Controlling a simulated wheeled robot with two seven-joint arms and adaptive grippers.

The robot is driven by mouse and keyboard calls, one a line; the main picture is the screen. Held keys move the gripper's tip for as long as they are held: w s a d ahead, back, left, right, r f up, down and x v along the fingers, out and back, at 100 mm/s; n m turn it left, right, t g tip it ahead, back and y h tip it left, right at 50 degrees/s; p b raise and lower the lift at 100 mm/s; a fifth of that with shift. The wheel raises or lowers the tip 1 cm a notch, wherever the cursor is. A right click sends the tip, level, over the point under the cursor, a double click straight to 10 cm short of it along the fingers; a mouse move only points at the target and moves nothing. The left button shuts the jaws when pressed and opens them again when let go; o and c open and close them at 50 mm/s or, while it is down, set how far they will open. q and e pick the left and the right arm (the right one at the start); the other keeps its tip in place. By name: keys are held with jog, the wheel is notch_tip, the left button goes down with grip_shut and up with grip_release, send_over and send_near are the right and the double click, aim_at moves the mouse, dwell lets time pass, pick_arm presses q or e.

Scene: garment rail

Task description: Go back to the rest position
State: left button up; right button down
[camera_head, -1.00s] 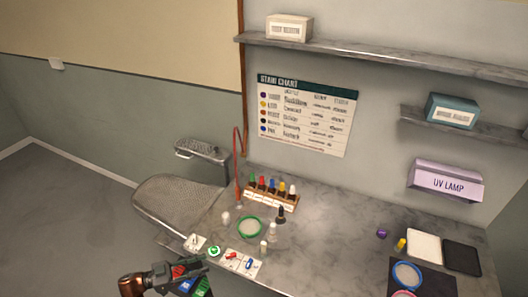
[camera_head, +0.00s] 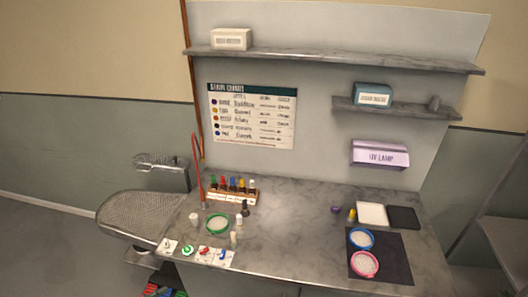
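Neither of my grippers shows in the head view. The marble-topped workbench (camera_head: 300,235) bears a green-rimmed round dish (camera_head: 217,223), a wooden rack (camera_head: 232,197) of several coloured bottles, and a dark bottle (camera_head: 245,208). Small white containers stand around the dish. A row of white cards (camera_head: 195,252) with coloured items lies at the front left edge.
A grey ironing-board-shaped surface (camera_head: 140,215) juts out at left. A blue-rimmed dish (camera_head: 361,239) and a pink-rimmed dish (camera_head: 365,263) sit on a dark mat (camera_head: 395,262). Above hang a UV lamp box (camera_head: 380,155) and shelves (camera_head: 330,60). Coloured items (camera_head: 165,291) show low at left.

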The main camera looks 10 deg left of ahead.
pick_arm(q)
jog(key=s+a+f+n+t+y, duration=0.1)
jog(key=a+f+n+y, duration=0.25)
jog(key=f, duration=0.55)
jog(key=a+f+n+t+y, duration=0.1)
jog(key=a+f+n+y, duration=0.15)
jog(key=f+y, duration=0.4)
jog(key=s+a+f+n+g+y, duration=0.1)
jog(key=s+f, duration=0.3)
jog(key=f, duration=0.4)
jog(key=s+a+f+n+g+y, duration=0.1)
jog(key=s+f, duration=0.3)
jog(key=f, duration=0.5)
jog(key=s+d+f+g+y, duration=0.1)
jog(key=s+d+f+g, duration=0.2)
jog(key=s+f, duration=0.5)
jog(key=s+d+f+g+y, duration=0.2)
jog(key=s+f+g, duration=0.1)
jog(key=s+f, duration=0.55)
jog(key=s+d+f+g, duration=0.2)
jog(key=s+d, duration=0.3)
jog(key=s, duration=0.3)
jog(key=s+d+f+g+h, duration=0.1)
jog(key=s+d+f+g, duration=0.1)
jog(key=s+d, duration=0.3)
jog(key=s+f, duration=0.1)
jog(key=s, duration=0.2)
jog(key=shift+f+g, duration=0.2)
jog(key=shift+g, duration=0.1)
